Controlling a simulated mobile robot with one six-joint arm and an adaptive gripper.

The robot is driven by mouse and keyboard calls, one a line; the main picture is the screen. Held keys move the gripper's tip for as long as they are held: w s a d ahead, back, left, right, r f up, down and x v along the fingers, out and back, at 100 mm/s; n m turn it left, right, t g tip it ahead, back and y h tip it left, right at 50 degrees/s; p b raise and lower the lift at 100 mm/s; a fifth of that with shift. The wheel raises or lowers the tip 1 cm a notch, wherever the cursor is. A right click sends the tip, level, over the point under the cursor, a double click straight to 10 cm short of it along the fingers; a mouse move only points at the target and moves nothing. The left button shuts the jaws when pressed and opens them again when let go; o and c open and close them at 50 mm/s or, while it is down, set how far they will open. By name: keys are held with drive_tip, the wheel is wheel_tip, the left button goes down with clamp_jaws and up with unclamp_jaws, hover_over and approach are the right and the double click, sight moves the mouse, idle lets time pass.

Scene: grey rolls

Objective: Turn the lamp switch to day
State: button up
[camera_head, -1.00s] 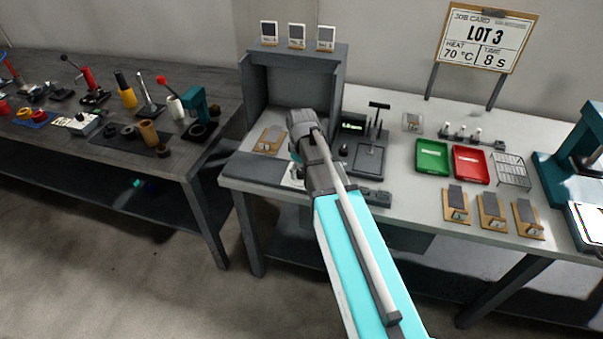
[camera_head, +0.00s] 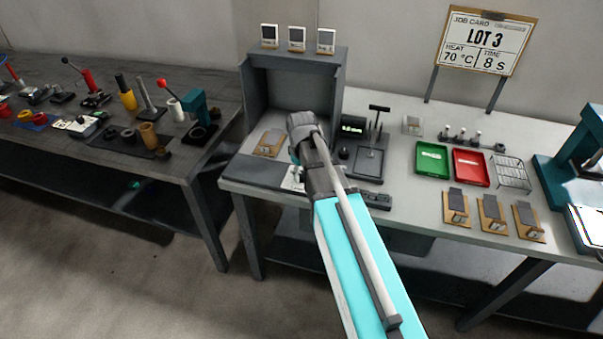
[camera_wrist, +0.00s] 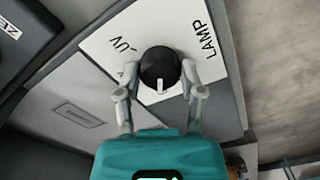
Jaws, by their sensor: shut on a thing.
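The lamp switch (camera_wrist: 160,66) is a round black knob with a white pointer mark, on a white plate (camera_wrist: 150,28) lettered LAMP and UV. In the wrist view the pointer faces down the picture, toward my gripper's body, and the UV label is at the knob's upper left. No day label can be read. My gripper (camera_wrist: 160,72) has one finger on each side of the knob and is shut on it. In the head view a bit of the white plate (camera_head: 293,180) shows beside my arm, which hides the knob and fingers.
A grey open-fronted booth (camera_head: 297,60) with small cards on top stands behind my wrist. A wooden-based sample (camera_head: 270,143) lies inside at left. Right of my arm are a black stand (camera_head: 377,120), a green tray (camera_head: 432,158) and a red tray (camera_head: 471,166).

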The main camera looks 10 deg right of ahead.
drive_tip(key=m, duration=1.1)
drive_tip(key=shift+m, duration=0.4)
drive_tip(key=shift+s, duration=0.1)
idle(0.4)
drive_tip(key=o, duration=1.2)
drive_tip(key=shift+c, duration=0.2)
